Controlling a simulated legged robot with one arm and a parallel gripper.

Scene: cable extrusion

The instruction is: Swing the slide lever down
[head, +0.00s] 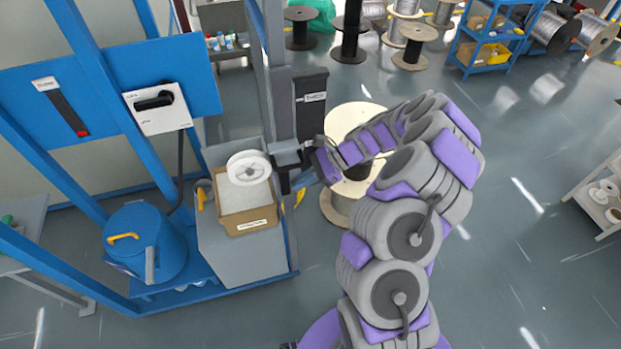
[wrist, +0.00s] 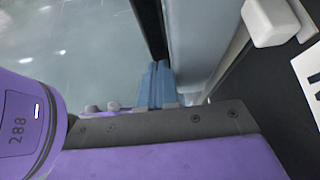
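A tall black panel (head: 311,112) with a white label stands on the grey post in the head view. My gripper (head: 309,150) is close to its lower end, beside a grey block (head: 285,152) on the post. The fingertips are small and partly hidden there, so I cannot tell whether they touch anything. In the wrist view, a pale rounded block (wrist: 270,22) sticks out from the black panel (wrist: 262,85) at upper right. It may be the slide lever, but I cannot tell for sure. My gripper's dark edge fills the lower part, and its opening is unclear.
A blue frame carries a switch box (head: 157,108) and a dark slot with a red end (head: 68,112). A white reel (head: 248,168) sits over a cardboard box (head: 247,212). A blue drum (head: 145,245) stands left. A large spool (head: 340,208) is behind my arm.

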